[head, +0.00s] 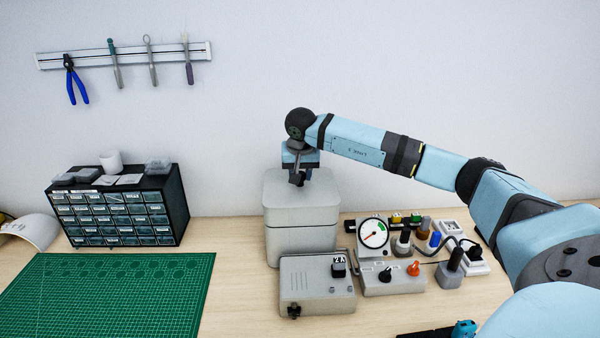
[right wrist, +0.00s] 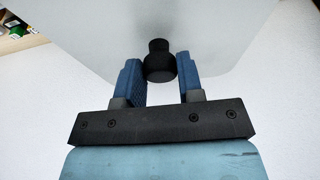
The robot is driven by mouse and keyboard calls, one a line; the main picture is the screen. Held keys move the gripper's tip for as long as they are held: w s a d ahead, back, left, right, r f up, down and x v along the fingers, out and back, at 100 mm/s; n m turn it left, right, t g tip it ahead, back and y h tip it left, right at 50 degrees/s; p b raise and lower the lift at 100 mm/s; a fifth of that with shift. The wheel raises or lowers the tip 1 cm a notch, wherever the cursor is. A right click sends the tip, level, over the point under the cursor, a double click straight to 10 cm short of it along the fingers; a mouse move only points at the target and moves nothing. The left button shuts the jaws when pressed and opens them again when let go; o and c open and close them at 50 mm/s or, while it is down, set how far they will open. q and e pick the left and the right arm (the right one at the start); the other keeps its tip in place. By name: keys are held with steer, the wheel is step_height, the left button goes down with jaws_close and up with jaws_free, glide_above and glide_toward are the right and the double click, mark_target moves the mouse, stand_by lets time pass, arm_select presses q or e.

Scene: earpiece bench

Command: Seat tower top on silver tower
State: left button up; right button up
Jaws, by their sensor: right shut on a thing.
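The tower top (head: 315,206) is a light grey block with a black knob (right wrist: 158,50) on its upper face. It sits in line over the silver tower (head: 303,249), with a thin dark seam between them. I cannot tell whether it rests fully down or is slightly raised. My right gripper (head: 298,173) is above the top, pointing down, with its blue fingers shut on the black knob. In the right wrist view the knob is between the fingers. My left gripper is not in view.
A grey box with a switch (head: 307,283) stands close in front of the tower. A gauge (head: 374,233), knobs and plugs crowd its right side. A drawer cabinet (head: 122,215) and green mat (head: 110,290) are to the left. The wall is close behind.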

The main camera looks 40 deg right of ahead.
stand_by(0.8)
steer(key=o, duration=1)
steer(key=shift+f, duration=0.1)
steer(key=b+v, duration=0.1)
steer(key=v, duration=1.3)
steer(key=shift+b, duration=0.3)
steer(key=shift+a+f, duration=0.1)
